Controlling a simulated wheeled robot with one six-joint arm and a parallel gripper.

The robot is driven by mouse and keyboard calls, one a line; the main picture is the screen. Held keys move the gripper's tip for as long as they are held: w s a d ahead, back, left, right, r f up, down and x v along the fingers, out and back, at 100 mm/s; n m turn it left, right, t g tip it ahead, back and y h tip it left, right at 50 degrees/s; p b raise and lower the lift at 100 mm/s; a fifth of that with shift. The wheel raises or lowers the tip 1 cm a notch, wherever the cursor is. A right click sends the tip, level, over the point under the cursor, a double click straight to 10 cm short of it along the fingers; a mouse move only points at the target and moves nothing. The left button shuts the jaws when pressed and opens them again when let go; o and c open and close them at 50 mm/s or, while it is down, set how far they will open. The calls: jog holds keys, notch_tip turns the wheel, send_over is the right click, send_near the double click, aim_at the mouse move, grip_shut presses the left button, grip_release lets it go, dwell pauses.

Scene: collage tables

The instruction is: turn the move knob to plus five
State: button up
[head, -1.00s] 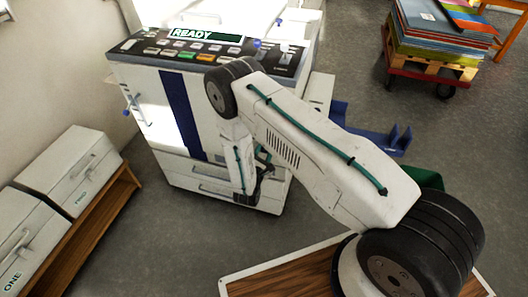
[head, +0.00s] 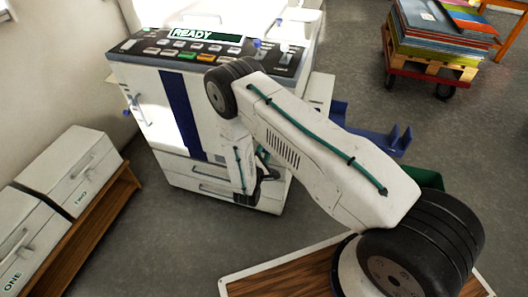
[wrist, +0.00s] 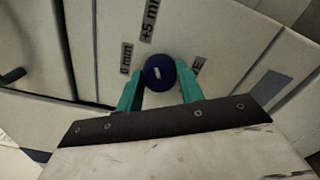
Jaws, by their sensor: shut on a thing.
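The move knob (wrist: 159,73) is a round blue knob with a short white mark, on a pale panel in the wrist view. My gripper (wrist: 160,78) is shut on it, one teal finger on each side. A "+5 mm" label (wrist: 149,20) stands above the knob and a "0 mm" label (wrist: 125,58) to its left. A third label (wrist: 197,65) to the right is partly hidden by a finger. The white mark lies slanted, and I cannot tell which label it points to. In the head view my arm hides the knob.
The white machine (head: 140,95) has a button panel on top and a display (head: 205,36) reading READY. White boxes (head: 68,178) marked ONE and TWO sit on a wooden shelf at left. A loaded cart (head: 440,70) stands at back right. Grey floor lies between.

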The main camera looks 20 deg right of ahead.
jog(key=o, duration=1)
jog(key=shift+v, duration=3.95)
